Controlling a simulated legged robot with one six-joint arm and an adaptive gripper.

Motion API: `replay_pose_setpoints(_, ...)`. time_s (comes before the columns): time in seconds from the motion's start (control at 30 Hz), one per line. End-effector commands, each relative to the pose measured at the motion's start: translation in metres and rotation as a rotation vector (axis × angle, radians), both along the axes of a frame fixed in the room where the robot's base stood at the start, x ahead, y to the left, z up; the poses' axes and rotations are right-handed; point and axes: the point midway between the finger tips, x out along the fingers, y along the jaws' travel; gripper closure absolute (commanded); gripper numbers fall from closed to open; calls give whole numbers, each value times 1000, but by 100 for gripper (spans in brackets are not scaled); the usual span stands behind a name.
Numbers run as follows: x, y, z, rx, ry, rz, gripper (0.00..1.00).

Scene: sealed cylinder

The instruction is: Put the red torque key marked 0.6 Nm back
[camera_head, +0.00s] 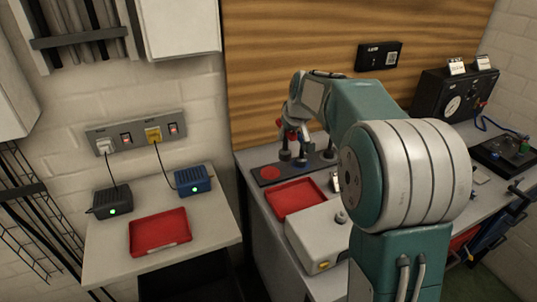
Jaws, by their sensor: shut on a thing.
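My gripper (292,126) hangs at the end of my arm, small and far off, above the back of the workbench. It is shut on a red key (291,136), of which only a little shows between and below the fingers; its marking cannot be read. Below it is a dark holder plate (258,182) with a round red patch (270,174) at its left. Several dark upright keys or knobs (284,155) stand on the plate just under my gripper. I cannot tell whether the held key touches the plate.
A red tray (294,199) and a grey box (318,239) lie in front of the plate. A gauge unit (453,98) stands at the back right. A side table (105,256) at left holds another red tray (160,233) and two chargers. My arm hides the bench's middle.

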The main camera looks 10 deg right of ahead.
Motion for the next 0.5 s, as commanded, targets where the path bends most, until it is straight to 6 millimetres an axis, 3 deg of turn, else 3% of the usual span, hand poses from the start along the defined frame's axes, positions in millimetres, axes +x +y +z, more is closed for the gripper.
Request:
replay_pose_setpoints(0.1, 20, 13, -16, 1, 3, 1, 100)
replay_pose_setpoints(0.3, 40, 31, -47, -2, 1, 0, 100)
replay_pose_setpoints(0.5, 49, 38, -60, -3, -2, -1, 100)
